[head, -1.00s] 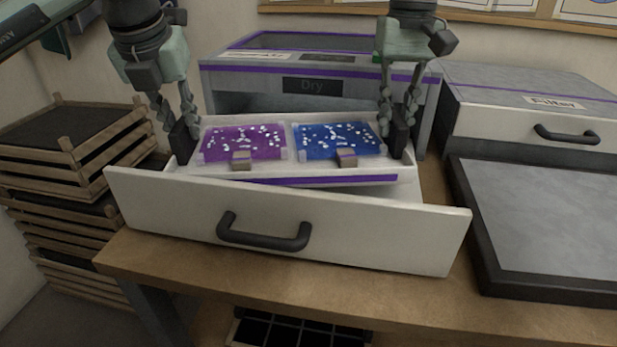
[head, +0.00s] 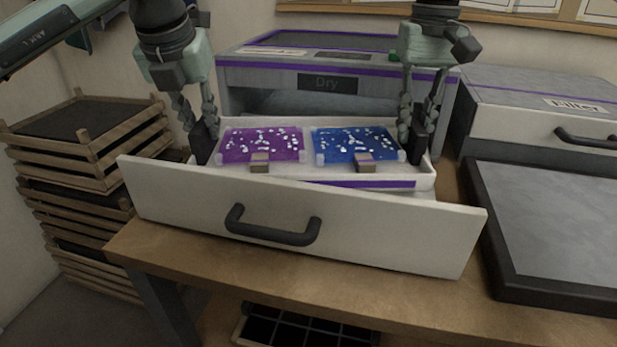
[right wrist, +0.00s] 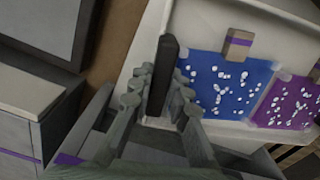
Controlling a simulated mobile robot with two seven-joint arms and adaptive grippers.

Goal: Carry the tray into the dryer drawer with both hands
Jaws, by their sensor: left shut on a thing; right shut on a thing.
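The white tray (head: 424,182) with a purple front stripe carries a purple glass panel (head: 235,147) and a blue one (head: 345,141). It sits over the open drawer (head: 390,227) of the grey dryer (head: 245,78), and the drawer front hides part of its front side. Whether it touches the drawer floor is hidden. My left gripper (head: 203,128) is shut on the dark upright handle at the tray's left end. My right gripper (head: 416,130) is shut on the right-end handle; this black handle (right wrist: 164,70) shows between its fingers in the right wrist view.
Slatted wooden racks (head: 85,150) stand at the left. A filler box (head: 510,125) and a dark-framed flat panel (head: 560,230) lie at the right. The wooden table (head: 200,258) has a bare strip in front of the drawer.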

